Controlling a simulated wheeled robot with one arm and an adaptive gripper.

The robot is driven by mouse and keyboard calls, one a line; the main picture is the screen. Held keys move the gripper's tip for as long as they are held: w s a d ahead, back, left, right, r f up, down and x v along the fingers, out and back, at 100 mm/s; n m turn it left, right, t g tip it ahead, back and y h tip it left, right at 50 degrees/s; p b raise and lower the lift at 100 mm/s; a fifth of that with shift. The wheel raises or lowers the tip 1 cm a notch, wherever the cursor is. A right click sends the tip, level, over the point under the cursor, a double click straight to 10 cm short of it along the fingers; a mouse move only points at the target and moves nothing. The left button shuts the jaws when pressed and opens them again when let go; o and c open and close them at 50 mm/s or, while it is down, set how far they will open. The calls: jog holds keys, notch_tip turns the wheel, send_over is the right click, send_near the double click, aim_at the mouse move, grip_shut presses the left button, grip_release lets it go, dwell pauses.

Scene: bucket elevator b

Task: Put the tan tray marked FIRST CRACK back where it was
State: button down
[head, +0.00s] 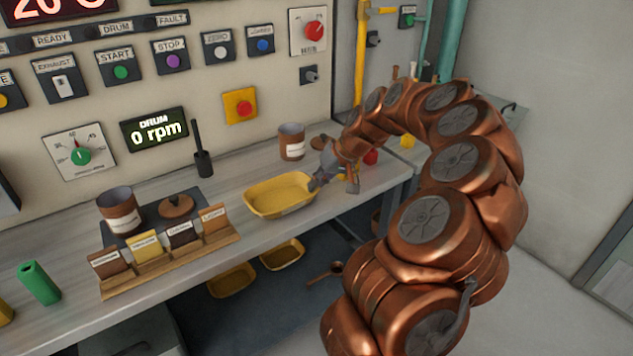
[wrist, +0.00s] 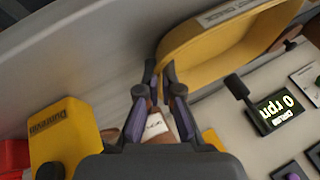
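A yellow-tan tray (head: 282,195) shows at the counter's front edge, right of centre in the head view. My gripper (head: 318,182) is at the tray's right end. In the wrist view its fingertips (wrist: 159,70) are close together with the tray's end wall between them. I cannot tell whether the tray rests on the counter. Two similar trays (head: 232,280) (head: 283,255) sit below the counter; no markings on them are readable.
A wooden rack (head: 170,264) with several labelled cards stands left on the counter. A brown canister (head: 119,212), a dark upright handle (head: 203,150) and another canister (head: 291,142) stand behind. A yellow block (wrist: 65,137) and a red object (wrist: 13,158) are near the gripper.

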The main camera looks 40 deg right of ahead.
jog(key=shift+f, duration=0.1)
jog(key=shift+f, duration=0.1)
jog(key=c, duration=1.3)
grip_release()
jog(key=shift+r, duration=0.3)
jog(key=b+v, duration=0.2)
jog(key=v, duration=0.9)
jog(key=shift+s+d+r, duration=0.1)
jog(key=shift+s+r, duration=0.1)
jog(key=shift+r, duration=0.1)
